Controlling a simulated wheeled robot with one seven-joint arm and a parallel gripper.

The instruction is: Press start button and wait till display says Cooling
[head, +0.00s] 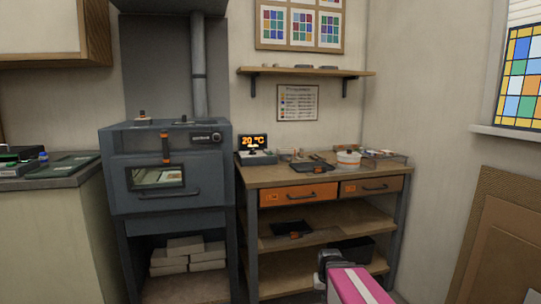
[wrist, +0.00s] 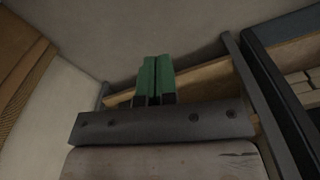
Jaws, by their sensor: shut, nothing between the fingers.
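A small display (head: 253,142) on a grey control box (head: 257,158) glows orange and reads "20 °C". It stands at the left end of the workbench (head: 330,174), beside the kiln. A start button is too small to make out. The kiln (head: 165,168) is a blue-grey box with a window and a handle, and its door looks closed. My gripper (wrist: 156,62) has green fingers, shut together and empty in the wrist view. In the head view my arm is low in front of the bench, well below and right of the display; the fingertips cannot be made out there.
Tools and a white bowl (head: 348,158) lie on top. White bricks (head: 187,258) sit under the kiln. A counter (head: 50,178) stands left; brown boards (head: 508,240) lean at the right wall.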

